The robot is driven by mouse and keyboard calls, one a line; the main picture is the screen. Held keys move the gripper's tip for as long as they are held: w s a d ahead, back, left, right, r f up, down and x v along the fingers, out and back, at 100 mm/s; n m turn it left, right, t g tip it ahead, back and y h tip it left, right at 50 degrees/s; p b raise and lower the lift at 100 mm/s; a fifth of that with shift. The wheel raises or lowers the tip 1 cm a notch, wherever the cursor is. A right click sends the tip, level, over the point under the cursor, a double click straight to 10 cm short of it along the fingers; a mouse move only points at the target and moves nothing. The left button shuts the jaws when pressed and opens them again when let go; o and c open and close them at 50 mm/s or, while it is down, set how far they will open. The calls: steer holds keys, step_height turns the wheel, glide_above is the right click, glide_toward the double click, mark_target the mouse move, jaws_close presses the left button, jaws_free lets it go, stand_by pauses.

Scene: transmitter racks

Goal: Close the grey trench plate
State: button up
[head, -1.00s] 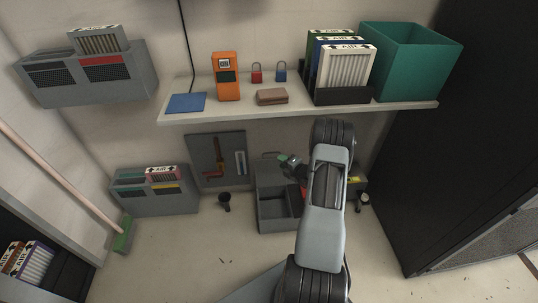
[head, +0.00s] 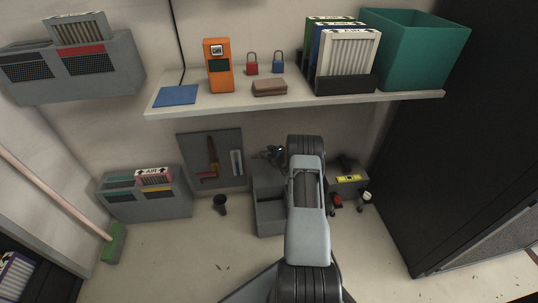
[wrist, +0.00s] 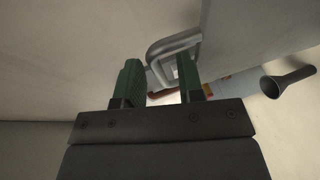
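My gripper (wrist: 158,82) has two green fingers standing apart, with a clear gap between them in the wrist view. A grey bar handle (wrist: 172,44) lies just beyond the fingertips, partly behind the right finger. I cannot tell whether it touches. A pale grey surface (wrist: 250,28) fills the upper right there. I cannot tell whether it is the trench plate. In the head view my gripper (head: 274,153) is small and dark, low under the shelf, above a grey open box (head: 268,215). My arm hides the box's right side. No trench plate can be clearly made out.
A shelf (head: 420,95) overhangs the area, with an orange device (head: 218,66) and a teal bin (head: 415,50). A black cabinet (head: 455,150) bounds the right.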

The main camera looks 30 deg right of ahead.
steer(key=shift+w+f, duration=0.15)
steer(key=shift+w, duration=0.55)
jaws_close()
